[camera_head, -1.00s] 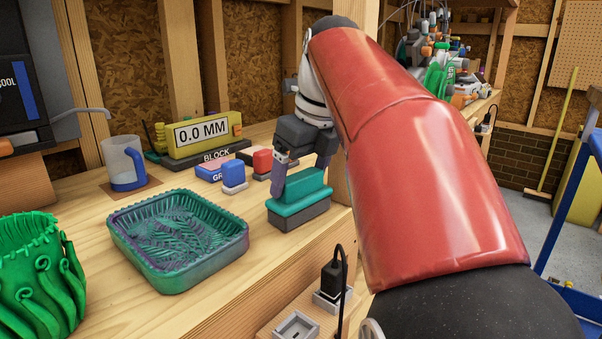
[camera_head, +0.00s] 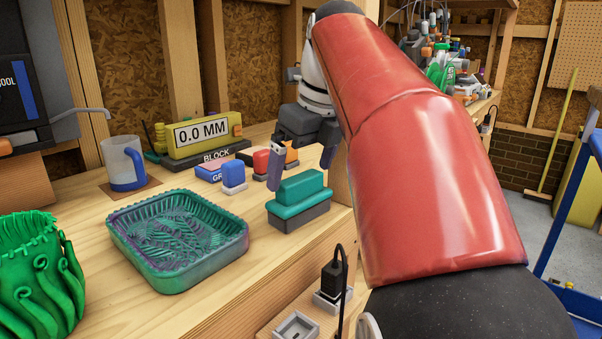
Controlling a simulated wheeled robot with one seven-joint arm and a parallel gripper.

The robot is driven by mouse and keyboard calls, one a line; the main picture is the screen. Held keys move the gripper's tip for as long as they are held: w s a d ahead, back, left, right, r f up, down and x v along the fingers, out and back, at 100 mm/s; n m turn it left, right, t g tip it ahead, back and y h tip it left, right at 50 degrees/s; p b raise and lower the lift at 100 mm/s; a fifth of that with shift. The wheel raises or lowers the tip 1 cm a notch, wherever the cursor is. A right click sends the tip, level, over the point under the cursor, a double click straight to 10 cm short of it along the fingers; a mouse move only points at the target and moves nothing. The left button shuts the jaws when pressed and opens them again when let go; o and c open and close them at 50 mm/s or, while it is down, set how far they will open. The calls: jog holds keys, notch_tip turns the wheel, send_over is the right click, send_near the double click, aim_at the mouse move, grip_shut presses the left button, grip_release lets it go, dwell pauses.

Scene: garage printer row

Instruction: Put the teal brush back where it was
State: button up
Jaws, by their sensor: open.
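The teal brush (camera_head: 299,202), a teal block with a raised grip on a dark grey base, stands upright on the wooden bench near its right front edge, right of the teal-purple tray. My gripper (camera_head: 301,168) is open and empty. Its fingers are apart, just above and behind the brush, and its left finger shows clear of the brush grip. The right finger is partly behind the brush and close to my red arm.
A ridged tray (camera_head: 240,246) lies left of the brush. Behind are a blue brush (camera_head: 233,177), a red brush (camera_head: 262,160) and an orange one (camera_head: 291,156).

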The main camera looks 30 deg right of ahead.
jog(key=p+v, duration=0.1)
jog(key=v, duration=0.4)
jog(key=shift+s+d+r, duration=0.2)
jog(key=shift+r, duration=0.1)
